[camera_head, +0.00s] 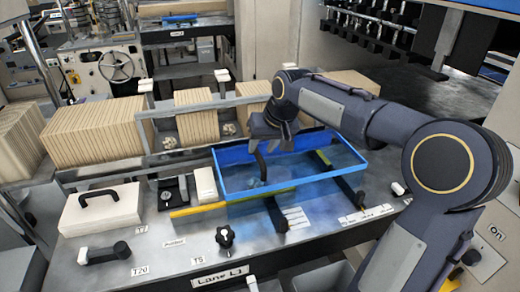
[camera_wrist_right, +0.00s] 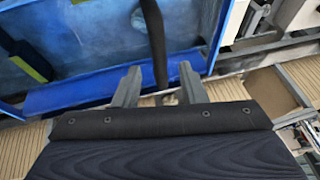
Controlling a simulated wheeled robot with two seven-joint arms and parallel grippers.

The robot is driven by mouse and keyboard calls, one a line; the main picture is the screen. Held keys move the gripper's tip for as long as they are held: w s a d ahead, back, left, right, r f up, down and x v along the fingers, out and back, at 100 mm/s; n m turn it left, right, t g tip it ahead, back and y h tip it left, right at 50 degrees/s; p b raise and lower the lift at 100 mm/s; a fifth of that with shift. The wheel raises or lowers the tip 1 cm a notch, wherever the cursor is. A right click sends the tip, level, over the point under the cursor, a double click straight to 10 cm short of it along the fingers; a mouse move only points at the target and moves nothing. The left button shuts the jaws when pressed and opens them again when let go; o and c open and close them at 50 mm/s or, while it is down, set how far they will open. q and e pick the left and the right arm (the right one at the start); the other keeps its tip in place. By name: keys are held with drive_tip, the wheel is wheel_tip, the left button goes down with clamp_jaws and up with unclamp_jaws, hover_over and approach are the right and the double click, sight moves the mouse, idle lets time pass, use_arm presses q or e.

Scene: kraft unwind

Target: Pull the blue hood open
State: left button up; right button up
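The blue hood (camera_head: 232,188) is a shallow blue frame with see-through panels, lying over the middle right of the machine table. Its dark bar handle (camera_head: 261,163) stands near the hood's left part, below my right gripper. My right gripper (camera_head: 268,138) reaches over the hood's far edge from the right. In the right wrist view, the two fingers of the gripper (camera_wrist_right: 157,78) are apart, with the black handle (camera_wrist_right: 154,42) between them and gaps on both sides. The blue hood (camera_wrist_right: 85,92) fills the upper left there. I do not see my left gripper.
A white box lid with a black handle (camera_head: 103,212) sits on the table's left. A black knob (camera_head: 225,236) stands at the front. Stacks of kraft board (camera_head: 93,133) and grey rails lie behind the hood. A yellow bar (camera_head: 195,208) runs along the hood's near side.

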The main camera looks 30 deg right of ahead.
drive_tip(key=shift+x, duration=1.2)
clamp_jaws()
